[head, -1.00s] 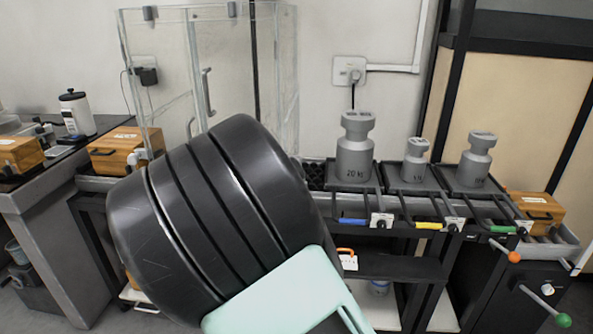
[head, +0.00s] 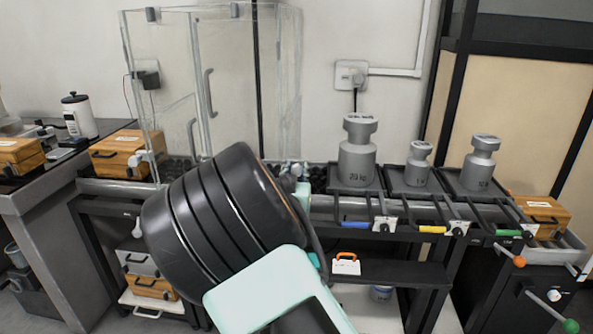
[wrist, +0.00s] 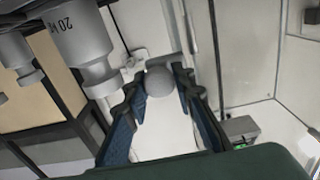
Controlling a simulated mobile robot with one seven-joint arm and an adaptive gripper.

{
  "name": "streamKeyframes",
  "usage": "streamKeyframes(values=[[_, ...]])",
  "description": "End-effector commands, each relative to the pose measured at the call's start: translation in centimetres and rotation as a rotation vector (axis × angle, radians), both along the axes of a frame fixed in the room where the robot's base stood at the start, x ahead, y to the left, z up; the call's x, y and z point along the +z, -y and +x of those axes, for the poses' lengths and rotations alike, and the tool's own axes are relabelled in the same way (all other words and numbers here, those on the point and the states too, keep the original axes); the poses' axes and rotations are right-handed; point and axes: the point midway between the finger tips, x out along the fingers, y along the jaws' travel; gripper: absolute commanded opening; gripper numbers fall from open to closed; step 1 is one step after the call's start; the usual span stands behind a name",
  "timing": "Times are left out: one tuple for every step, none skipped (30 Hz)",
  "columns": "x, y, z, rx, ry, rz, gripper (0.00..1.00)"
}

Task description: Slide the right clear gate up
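The clear enclosure (head: 228,85) stands on the bench at the back left in the head view, with upright handles on its front panels. Its right clear side (head: 288,75) faces the weights. In the wrist view a round grey knob (wrist: 160,83) lies between the fingertips of my gripper (wrist: 161,88). The dark blue finger pads stand apart on both sides of it, with small gaps showing. A clear panel (wrist: 255,50) with a pale frame is just right of the knob.
Three grey weights stand on black trays right of the enclosure; the large one (head: 357,155) is nearest and also looms in the wrist view (wrist: 80,40). Wooden boxes (head: 118,153) stand at the left. A wall socket (head: 351,75) with a plug is behind.

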Motion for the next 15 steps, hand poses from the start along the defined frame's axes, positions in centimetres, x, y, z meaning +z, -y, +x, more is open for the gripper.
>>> streamKeyframes(values=[[0.00, 0.00, -0.01, 0.000, 0.000, 0.000, 0.13], [0.00, 0.00, -0.01, 0.000, 0.000, 0.000, 0.10], [0.00, 0.00, -0.01, 0.000, 0.000, 0.000, 0.05], [0.00, 0.00, -0.02, 0.000, 0.000, 0.000, 0.02], [0.00, 0.00, -0.02, 0.000, 0.000, 0.000, 0.00], [0.00, 0.00, -0.02, 0.000, 0.000, 0.000, 0.00], [0.00, 0.00, -0.02, 0.000, 0.000, 0.000, 0.00], [0.00, 0.00, -0.02, 0.000, 0.000, 0.000, 0.00], [0.00, 0.00, -0.02, 0.000, 0.000, 0.000, 0.00], [0.00, 0.00, -0.02, 0.000, 0.000, 0.000, 0.00], [-0.01, 0.00, -0.03, 0.000, 0.000, 0.000, 0.00], [0.03, 0.00, -0.03, 0.000, 0.000, 0.000, 0.00], [0.10, 0.00, -0.02, 0.000, 0.000, 0.000, 0.00], [0.22, 0.00, -0.02, 0.000, 0.000, 0.000, 0.00], [0.46, 0.01, -0.02, 0.000, 0.000, 0.000, 0.00]])
